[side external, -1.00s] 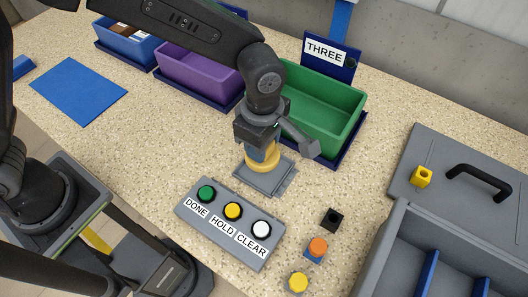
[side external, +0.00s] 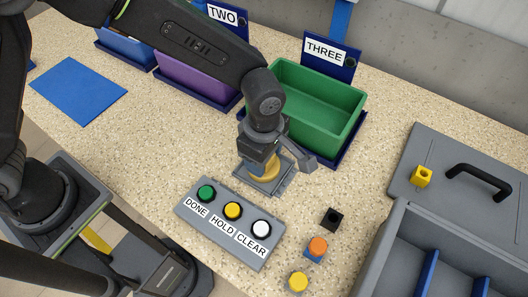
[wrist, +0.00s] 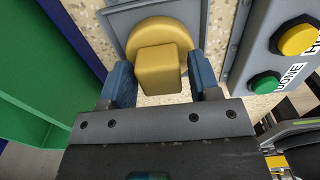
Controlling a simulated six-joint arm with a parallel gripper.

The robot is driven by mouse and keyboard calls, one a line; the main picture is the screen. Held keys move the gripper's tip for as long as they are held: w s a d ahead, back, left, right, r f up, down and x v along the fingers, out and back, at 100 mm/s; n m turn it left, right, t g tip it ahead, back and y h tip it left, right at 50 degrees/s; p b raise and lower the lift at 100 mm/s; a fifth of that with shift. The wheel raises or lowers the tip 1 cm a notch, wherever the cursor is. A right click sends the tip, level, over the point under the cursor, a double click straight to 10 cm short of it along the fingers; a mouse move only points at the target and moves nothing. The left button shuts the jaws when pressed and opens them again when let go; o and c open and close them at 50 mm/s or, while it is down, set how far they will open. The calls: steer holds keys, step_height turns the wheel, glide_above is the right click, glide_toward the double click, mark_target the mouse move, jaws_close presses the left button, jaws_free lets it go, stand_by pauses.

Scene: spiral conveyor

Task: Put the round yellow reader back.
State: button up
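The round yellow reader (side external: 263,173), a disc with a block-shaped handle, is on the grey square dock (side external: 246,182) behind the button panel. In the wrist view, the reader (wrist: 159,60) lies over the dock plate (wrist: 119,18), its handle facing me. My gripper (side external: 262,163) is low over the reader, pointing down. In the wrist view, my gripper (wrist: 160,80) has one blue-padded finger on each side of the handle. The fingers look open, with a narrow gap at the right finger. The reader's underside is hidden.
The button panel (side external: 219,229) with green, yellow and white buttons stands just in front of the dock. The green bin (side external: 318,112) marked THREE is behind. Small blocks, including an orange-topped one (side external: 317,247), lie to the right near a grey divided tray (side external: 397,240).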

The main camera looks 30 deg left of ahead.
steer(key=shift+o, duration=0.7)
step_height(320, 180, up, 14)
steer(key=shift+a, duration=0.15)
steer(key=a+r+m+t, duration=0.1)
steer(key=a+r+m, duration=0.35)
steer(key=a, duration=0.45)
steer(key=s+a+r+m+t, duration=0.2)
steer(key=s+a+m+t, duration=0.2)
steer(key=s+a+m, duration=0.8)
steer(key=a+m, duration=0.1)
steer(key=a, duration=0.3)
steer(key=shift+t, duration=0.3)
